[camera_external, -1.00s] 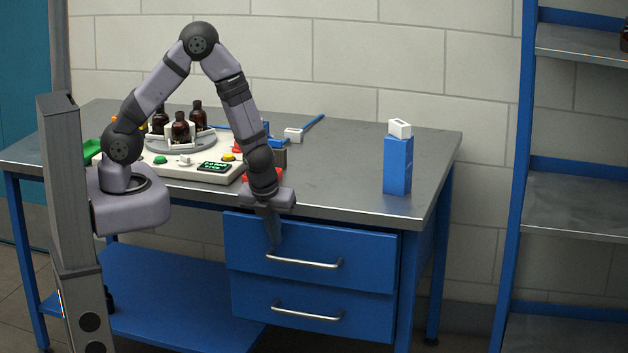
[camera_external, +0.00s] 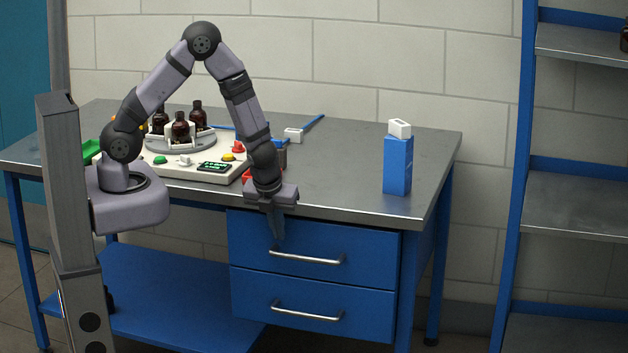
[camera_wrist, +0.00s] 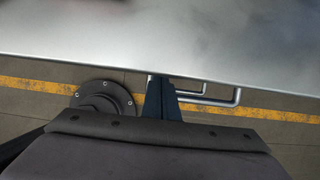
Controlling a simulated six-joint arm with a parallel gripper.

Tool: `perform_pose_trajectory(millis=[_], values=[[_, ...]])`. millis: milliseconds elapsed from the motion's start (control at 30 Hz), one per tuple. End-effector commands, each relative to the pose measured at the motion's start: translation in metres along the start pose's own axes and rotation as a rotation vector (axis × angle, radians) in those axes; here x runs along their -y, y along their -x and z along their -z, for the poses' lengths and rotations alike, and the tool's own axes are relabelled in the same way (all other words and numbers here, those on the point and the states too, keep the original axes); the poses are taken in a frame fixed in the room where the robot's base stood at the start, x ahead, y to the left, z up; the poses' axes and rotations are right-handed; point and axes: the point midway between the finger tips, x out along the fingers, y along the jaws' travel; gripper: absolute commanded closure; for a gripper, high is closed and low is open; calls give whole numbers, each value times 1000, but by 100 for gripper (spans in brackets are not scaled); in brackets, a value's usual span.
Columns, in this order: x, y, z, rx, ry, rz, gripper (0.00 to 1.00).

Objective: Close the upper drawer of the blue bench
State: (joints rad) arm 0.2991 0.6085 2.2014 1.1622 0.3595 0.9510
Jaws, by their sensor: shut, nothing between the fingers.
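The blue bench's upper drawer (camera_external: 350,240) has a blue front with a silver bar handle (camera_external: 310,258). Its front looks about level with the lower drawer's front, under the bench top edge. My gripper (camera_external: 277,236) is shut and empty. It points down at the left part of the upper drawer front, just above the handle's left end, and looks to be against the front, though contact cannot be told for sure. In the wrist view my shut fingers (camera_wrist: 162,100) are beside the handles (camera_wrist: 210,96), and the bench top hides the drawer front.
The lower drawer (camera_external: 250,290) appears shut, with its own handle (camera_external: 307,312). On the bench top (camera_external: 330,185) stand a blue carton (camera_external: 397,165), amber bottles (camera_external: 180,128) on a round rack, and a pale control panel (camera_external: 190,173). Room in front of the drawers is clear.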

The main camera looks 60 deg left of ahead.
Motion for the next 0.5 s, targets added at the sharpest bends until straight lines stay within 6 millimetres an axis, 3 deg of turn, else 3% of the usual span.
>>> perform_pose_trajectory(millis=[33, 167, 333, 500], values=[[2, 2, -4, 14, 2, 0, 100], [2, 6, 9, 12, -1, 2, 100], [2, 16, 37, 7, -6, 4, 100], [2, 55, 36, 6, 0, 6, 100]])
